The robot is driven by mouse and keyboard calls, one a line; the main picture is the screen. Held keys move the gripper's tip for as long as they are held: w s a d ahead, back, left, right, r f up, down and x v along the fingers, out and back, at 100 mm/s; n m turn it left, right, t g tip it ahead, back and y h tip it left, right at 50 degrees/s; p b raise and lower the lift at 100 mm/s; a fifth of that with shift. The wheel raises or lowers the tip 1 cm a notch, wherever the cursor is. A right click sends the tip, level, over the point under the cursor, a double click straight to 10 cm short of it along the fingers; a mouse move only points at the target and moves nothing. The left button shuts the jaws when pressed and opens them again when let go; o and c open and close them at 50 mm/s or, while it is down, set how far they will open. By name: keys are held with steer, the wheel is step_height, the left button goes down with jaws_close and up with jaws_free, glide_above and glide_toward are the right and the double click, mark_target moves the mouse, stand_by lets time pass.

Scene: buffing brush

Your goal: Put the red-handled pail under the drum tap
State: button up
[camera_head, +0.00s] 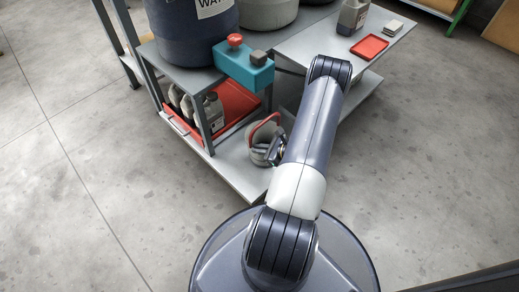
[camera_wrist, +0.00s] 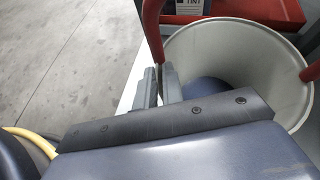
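The grey-white pail (camera_head: 259,156) with a red arched handle (camera_head: 266,122) is at the front of the lower shelf, partly behind my arm. My gripper (camera_head: 277,152) is at its right side in the head view. In the wrist view the pail's open mouth (camera_wrist: 285,62) fills the right. The fingers (camera_wrist: 159,85) are close together at the rim by one handle end, and look shut on it. I cannot tell whether the pail is lifted. The dark blue drum (camera_head: 190,32) stands on the upper shelf. A teal block (camera_head: 243,69) with a red knob (camera_head: 235,40) sits before it; the tap is not clear.
A red tray (camera_head: 240,104) with several grey bottles (camera_head: 213,112) is under the upper shelf, left of the pail. A side table (camera_head: 318,47) at right holds a small red tray (camera_head: 369,47) and a grey jug (camera_head: 352,18). The floor at left is clear.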

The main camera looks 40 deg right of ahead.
steer(key=o, duration=0.4)
steer(key=shift+o, duration=0.2)
steer(key=p+v, duration=0.3)
steer(key=v, duration=0.9)
steer(key=shift+p, duration=0.3)
steer(key=shift+r, duration=0.1)
